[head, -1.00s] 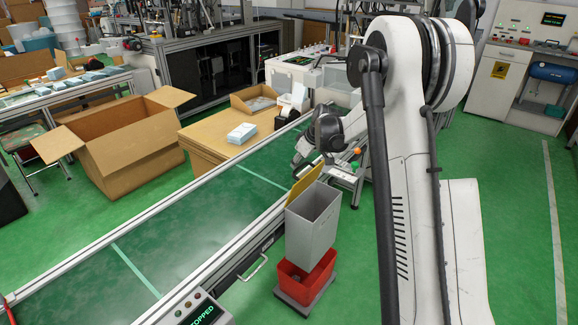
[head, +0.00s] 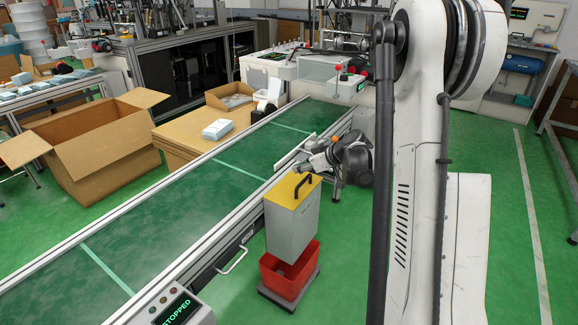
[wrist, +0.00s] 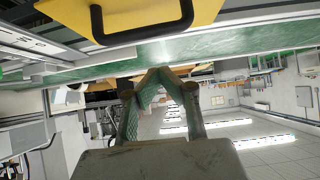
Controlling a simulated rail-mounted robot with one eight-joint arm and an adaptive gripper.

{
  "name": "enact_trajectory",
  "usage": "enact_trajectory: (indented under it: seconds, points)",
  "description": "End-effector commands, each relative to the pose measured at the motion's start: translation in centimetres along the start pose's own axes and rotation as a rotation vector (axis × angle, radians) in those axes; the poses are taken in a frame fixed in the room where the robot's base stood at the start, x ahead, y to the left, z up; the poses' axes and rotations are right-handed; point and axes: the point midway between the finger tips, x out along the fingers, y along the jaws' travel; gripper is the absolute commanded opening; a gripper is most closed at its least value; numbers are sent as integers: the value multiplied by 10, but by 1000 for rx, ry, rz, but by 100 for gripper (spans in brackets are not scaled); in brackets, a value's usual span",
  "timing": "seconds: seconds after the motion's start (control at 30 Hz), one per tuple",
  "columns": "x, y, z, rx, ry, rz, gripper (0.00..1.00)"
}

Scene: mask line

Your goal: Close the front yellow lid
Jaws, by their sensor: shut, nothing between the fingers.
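The yellow lid (head: 292,191) lies flat across the top of the grey bin (head: 290,229), with its black handle (head: 303,181) on top. No gap under the lid shows in the head view. The lid (wrist: 205,12) also shows at the top of the wrist view with its black handle. My gripper (head: 308,154) is just behind and above the lid at its far right side, apart from it as far as I can tell. Its fingers (wrist: 160,72) meet at the tips in the wrist view, with nothing between them.
The grey bin stands in a red crate (head: 285,272) on a low dark base. The green conveyor (head: 170,225) runs along the left, with a metal handle on its side. A "STOPPED" display (head: 176,308) is at the bottom. The green floor is clear at the front right.

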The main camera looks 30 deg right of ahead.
Motion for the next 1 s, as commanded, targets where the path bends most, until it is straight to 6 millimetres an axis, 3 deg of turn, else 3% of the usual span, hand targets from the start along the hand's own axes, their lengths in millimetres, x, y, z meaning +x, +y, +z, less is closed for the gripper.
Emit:
enact_trajectory:
  seconds: [0.4, 1.0]
  points:
    - [-1, 1, 40, 0, -1, 0, 0]
    - [0, 0, 58, 1, -8, -1, 0]
